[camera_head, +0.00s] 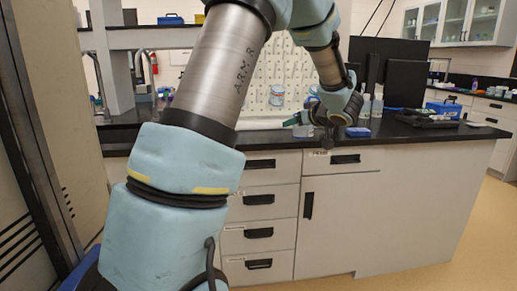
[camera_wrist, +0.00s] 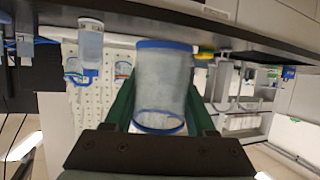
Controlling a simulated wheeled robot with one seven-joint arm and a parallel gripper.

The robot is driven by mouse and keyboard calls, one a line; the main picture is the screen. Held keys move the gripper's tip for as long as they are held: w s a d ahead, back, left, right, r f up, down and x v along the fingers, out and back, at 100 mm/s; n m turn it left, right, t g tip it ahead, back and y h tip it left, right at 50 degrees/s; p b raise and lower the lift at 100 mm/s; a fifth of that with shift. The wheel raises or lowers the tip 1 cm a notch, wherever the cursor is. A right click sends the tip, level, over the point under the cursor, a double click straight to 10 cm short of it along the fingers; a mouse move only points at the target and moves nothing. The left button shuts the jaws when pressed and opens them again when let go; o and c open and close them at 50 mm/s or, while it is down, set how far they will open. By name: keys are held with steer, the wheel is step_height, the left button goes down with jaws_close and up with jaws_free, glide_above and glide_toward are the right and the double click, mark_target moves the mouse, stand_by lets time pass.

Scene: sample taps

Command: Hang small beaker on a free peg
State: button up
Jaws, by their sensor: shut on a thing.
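The small beaker (camera_wrist: 162,85), clear with blue bands at both ends, is held between the green fingers of my gripper (camera_wrist: 160,105) in the wrist view. The beaker is hard to make out there. Other pegs look bare; my arm hides part of the board.
The dark counter (camera_head: 420,131) carries squeeze bottles (camera_head: 366,106), a small blue box (camera_head: 357,132) and a blue case (camera_head: 444,109). Black monitors (camera_head: 405,84) stand right of my gripper. A tap (camera_head: 139,65) is at the left. A capped bottle (camera_wrist: 90,48) shows in the wrist view.

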steer(key=w+a+f+m+h+p, duration=0.1)
steer(key=w+a+f+p, duration=0.2)
steer(key=a+f, duration=1.15)
steer(key=s+a+f+m+h+p, duration=0.1)
steer(key=s+a+f+m+h, duration=0.1)
steer(key=s+a+f, duration=0.3)
steer(key=s+a+f+m+h+p, duration=0.1)
steer(key=s+a+f+h, duration=0.1)
steer(key=s+f, duration=0.4)
steer(key=shift+t, duration=0.5)
steer(key=v, duration=0.4)
steer(key=shift+s+a+f, duration=0.1)
steer(key=shift+s+a, duration=0.1)
steer(key=shift+s, duration=0.05)
